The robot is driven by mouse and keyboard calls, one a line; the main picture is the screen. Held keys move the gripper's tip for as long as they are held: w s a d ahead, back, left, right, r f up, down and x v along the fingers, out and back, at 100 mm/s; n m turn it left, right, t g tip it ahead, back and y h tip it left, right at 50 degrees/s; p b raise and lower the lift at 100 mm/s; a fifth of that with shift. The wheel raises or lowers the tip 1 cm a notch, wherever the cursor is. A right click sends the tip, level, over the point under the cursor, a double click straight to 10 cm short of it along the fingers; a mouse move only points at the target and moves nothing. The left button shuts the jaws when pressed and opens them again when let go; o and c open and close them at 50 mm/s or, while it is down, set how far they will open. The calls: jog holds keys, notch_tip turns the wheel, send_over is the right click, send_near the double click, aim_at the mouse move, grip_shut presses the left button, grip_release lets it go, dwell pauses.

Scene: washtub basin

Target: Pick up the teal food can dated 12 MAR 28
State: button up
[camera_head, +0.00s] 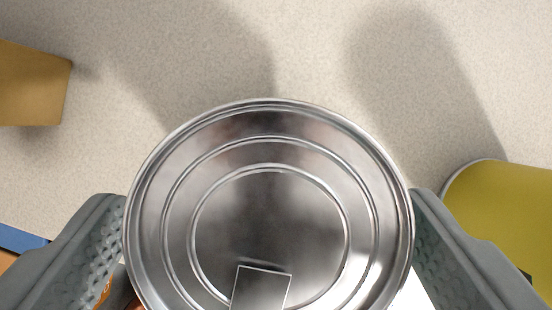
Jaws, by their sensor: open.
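A metal can (270,215) fills the lower middle of the view, with its silver ringed lid facing me and a small square tab mark near the bottom edge. My gripper (268,200) is open, with one grey textured finger at the left of the can and the other at the right. The fingers look close to the rim; I cannot tell whether they touch it. The can's side is largely hidden under the lid, so neither a teal colour nor the date 12 MAR 28 shows.
A yellow-green can (510,210) stands at the right, close to my right finger. A tan box-like thing (30,85) is at the upper left. A blue edge (20,239) shows at the lower left. The speckled pale surface (310,50) beyond the can is clear, with shadows.

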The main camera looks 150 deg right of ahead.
jog(key=x, duration=0.3)
jog(key=shift+d+f, duration=0.15)
jog(key=shift+f, duration=0.05)
jog(key=shift+c, duration=0.4)
jog(key=c, duration=1.1)
jog(key=shift+c, duration=1)
jog(key=shift+r, duration=0.2)
